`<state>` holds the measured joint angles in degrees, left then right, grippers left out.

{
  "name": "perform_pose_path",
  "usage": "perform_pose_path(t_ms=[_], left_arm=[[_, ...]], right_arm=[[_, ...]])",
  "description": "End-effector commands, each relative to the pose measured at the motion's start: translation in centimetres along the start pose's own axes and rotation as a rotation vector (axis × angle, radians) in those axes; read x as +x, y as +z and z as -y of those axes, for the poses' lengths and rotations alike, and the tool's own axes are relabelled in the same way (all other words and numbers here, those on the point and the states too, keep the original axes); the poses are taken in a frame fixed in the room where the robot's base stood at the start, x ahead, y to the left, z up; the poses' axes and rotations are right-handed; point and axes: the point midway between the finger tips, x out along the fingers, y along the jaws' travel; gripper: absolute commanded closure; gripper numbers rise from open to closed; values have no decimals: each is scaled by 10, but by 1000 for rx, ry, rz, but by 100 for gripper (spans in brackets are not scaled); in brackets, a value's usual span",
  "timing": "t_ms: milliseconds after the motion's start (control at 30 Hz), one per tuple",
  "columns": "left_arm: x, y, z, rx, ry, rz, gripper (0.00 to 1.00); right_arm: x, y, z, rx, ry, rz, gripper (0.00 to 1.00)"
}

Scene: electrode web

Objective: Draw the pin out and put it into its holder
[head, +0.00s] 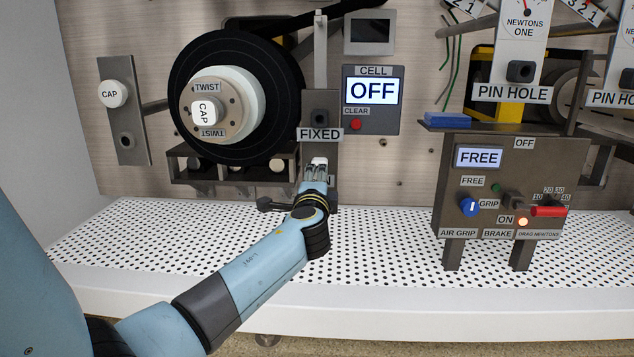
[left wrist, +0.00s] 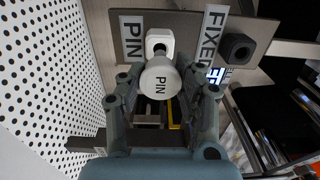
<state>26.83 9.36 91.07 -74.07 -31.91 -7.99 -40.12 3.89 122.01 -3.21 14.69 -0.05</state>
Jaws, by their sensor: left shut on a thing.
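My left gripper (head: 316,176) is at the lower part of a grey upright plate, below the FIXED sign (head: 320,135). In the left wrist view my left gripper (left wrist: 161,98) is shut on the pin (left wrist: 160,82), a round white knob lettered PIN. Just beyond the knob is a white square block (left wrist: 159,40) on the plate, beside a PIN label (left wrist: 132,38). A dark block with a hole (left wrist: 238,48) is next to the FIXED label. My right gripper is not in view.
A black reel (head: 185,80) with a CAP knob is left of the plate. The CELL display (head: 374,92) reads OFF. A control box (head: 500,180) stands at the right, below PIN HOLE blocks (head: 520,71). The white perforated deck (head: 370,250) is clear in front.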

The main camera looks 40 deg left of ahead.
Motion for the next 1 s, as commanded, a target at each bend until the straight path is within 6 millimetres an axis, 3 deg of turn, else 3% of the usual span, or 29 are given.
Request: perform_pose_path(t_ms=[1000], left_arm=[[25, 0, 0, 1, -1, 0, 100]], right_arm=[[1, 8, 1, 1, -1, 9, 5]])
